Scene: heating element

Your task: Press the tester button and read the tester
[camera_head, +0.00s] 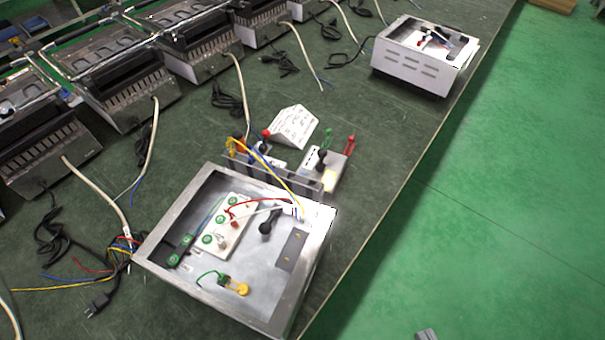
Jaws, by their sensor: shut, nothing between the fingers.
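A small pale device (325,168) with a dark knob and a yellowish patch stands behind the open metal box, with green and red pieces beside it. It looks like the tester, but I cannot make out its button or any reading. The open metal box (172,212) stands at the front of the bench. Inside are a white terminal block (226,228) with green-ringed terminals, a black lever or handle (267,226) and a yellow part (242,289). The tips of my gripper (427,335) just show at the bottom edge, over the green floor, shut and empty, apart from the box and device.
A folded white card (291,127) stands behind the device. Several metal heater units (125,90) with loose cables line the left and back. A white vented box (415,70) stands at the back right.

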